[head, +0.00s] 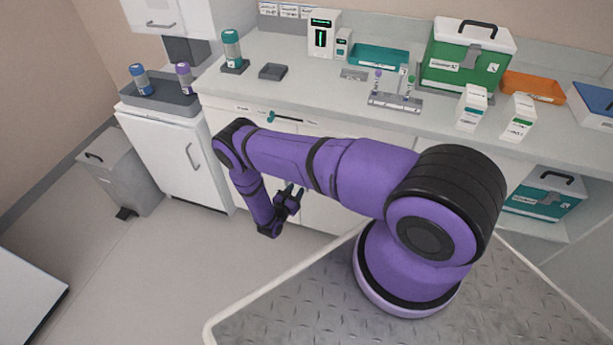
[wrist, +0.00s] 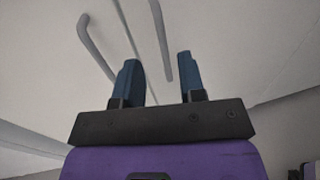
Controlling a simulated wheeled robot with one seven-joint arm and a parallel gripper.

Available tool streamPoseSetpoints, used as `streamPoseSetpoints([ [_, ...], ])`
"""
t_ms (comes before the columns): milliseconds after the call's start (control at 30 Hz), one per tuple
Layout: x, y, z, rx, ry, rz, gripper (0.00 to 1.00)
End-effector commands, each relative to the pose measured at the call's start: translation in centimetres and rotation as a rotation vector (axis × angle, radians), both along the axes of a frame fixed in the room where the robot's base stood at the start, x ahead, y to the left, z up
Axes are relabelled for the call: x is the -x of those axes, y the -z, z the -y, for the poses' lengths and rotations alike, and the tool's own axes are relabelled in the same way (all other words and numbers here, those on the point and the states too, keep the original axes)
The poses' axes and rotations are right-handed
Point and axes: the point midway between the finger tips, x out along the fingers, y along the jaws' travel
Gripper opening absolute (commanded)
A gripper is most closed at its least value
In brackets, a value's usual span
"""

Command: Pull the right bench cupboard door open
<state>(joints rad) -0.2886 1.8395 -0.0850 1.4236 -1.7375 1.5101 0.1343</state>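My gripper (head: 294,193) is in front of the white bench cupboard, low beneath the worktop. In the wrist view its two blue fingers (wrist: 157,72) stand apart, with nothing gripped. Two white doors meet at a dark gap there, each with a grey bar handle. The right door (wrist: 235,40) has its handle (wrist: 161,42) lined up between the fingertips; whether it lies in reach between them I cannot tell. The other handle (wrist: 95,45) is left of the fingers. The doors look shut. In the head view my arm hides most of the cupboard front and both handles.
A white side cabinet (head: 168,158) with its own handle and a grey bin (head: 112,172) stand at left. The worktop (head: 330,90) carries a green case (head: 465,62), bottles and trays. The floor (head: 180,260) left of my base is clear.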

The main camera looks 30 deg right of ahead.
Motion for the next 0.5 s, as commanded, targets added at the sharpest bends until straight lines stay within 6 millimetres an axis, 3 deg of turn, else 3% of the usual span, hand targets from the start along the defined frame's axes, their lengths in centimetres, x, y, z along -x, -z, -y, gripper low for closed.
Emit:
streamPoseSetpoints([
  [300,-2.5,0.0,5.2,-0.001,0.006,0.002,0.37],
  [500,-3.6,0.0,7.3,0.0,0.003,0.0,0.37],
])
